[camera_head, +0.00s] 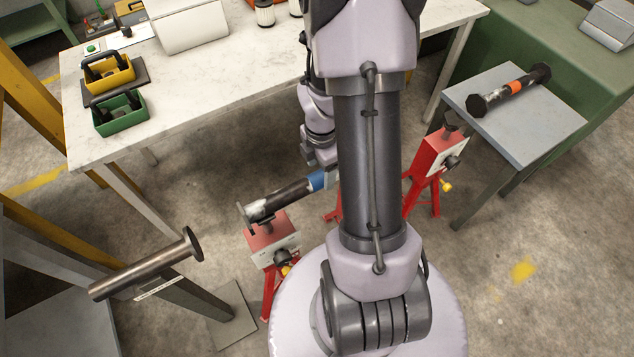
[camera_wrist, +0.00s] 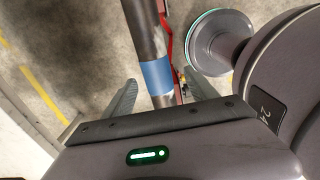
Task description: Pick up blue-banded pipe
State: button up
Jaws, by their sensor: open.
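The blue-banded pipe (camera_head: 288,195) is a dark steel pipe with a flange at its left end, resting on a red stand (camera_head: 272,238). Its blue band (camera_head: 317,181) shows beside my arm, which hides the pipe's right part. In the wrist view the band (camera_wrist: 157,78) lies between the two fingers of my gripper (camera_wrist: 160,82), with a gap visible on each side. My gripper is open and not closed on the pipe. In the head view the fingers are mostly hidden.
A second red stand (camera_head: 432,165) is to the right. An orange-banded pipe (camera_head: 512,90) lies on a grey table (camera_head: 545,125). A bare flanged pipe (camera_head: 145,272) is on a holder at left. A white workbench (camera_head: 215,85) with yellow and green boxes stands behind.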

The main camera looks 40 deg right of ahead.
aim_at(319, 175)
jog(key=f+b, duration=0.1)
jog(key=f, duration=0.1)
jog(key=f+b, duration=0.1)
jog(key=f, duration=0.1)
jog(key=f+b, duration=0.1)
jog(key=f, duration=0.1)
jog(key=shift+w+f, duration=0.15)
jog(key=shift+w, duration=0.1)
jog(key=shift+r, duration=0.2)
grip_shut()
